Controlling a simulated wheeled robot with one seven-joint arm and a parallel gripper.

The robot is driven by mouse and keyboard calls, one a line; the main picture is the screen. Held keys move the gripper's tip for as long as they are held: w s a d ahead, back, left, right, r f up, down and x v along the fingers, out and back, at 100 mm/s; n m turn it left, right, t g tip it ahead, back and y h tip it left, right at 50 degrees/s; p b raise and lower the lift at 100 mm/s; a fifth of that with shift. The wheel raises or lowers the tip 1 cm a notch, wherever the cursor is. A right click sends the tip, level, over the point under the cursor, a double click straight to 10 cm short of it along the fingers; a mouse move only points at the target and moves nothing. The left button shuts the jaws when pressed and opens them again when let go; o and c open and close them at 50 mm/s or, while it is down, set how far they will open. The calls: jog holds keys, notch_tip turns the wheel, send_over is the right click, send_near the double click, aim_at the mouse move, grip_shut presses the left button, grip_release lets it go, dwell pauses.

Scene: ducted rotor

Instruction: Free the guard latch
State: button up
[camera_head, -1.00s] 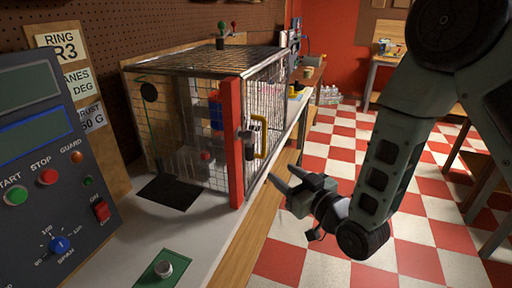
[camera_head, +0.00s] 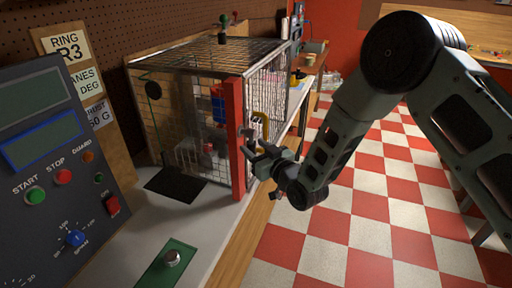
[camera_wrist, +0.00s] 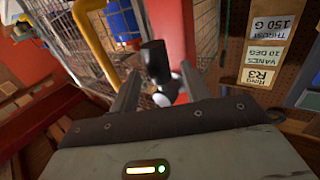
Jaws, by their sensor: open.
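The guard cage (camera_head: 200,52) is a wire-mesh box on the bench with a red corner post (camera_head: 236,140) at its front. A yellow handle (camera_head: 262,125) is on its right side. The guard latch, with a black knob (camera_wrist: 155,60) and a pale round metal part below it, sits by the red post. In the wrist view the knob shows between the two fingers of my gripper (camera_wrist: 160,78), which are apart on either side of it. In the head view my gripper (camera_head: 255,156) is open beside the post and partly hides the latch. I cannot tell whether a finger touches it.
A control panel (camera_head: 60,150) with buttons and a dial stands at the left. A green plate (camera_head: 165,268) with a metal knob lies on the bench front. The yellow handle (camera_wrist: 92,35) is close to my left finger in the wrist view. Checkered floor is clear at the right.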

aim_at(253, 141)
grip_shut()
jog(key=shift+s, duration=0.1)
jog(key=m+g, duration=0.1)
jog(key=s+r+m+g+h, duration=0.1)
jog(key=m, duration=0.1)
jog(key=shift+a+b, duration=0.2)
jog(key=shift+b, duration=0.2)
jog(key=m+g, duration=0.1)
jog(key=s+r+m+g+p, duration=0.1)
jog(key=m+g, duration=0.1)
jog(key=shift+a+r, duration=0.1)
jog(key=shift+r, duration=0.05)
jog(key=r+m+g+p, duration=0.2)
jog(key=m+g, duration=0.1)
jog(key=shift+s+a+p, duration=0.1)
jog(key=shift+s+p, duration=0.05)
jog(key=shift+p, duration=0.15)
jog(key=shift+r+m+g+y+p, duration=0.3)
jog(key=shift+m+g, duration=0.25)
jog(key=shift+g, duration=0.15)
jog(key=shift+r+m+g+y+p, duration=0.2)
jog(key=shift+m+g+p, duration=0.1)
jog(key=shift+m+g, duration=0.35)
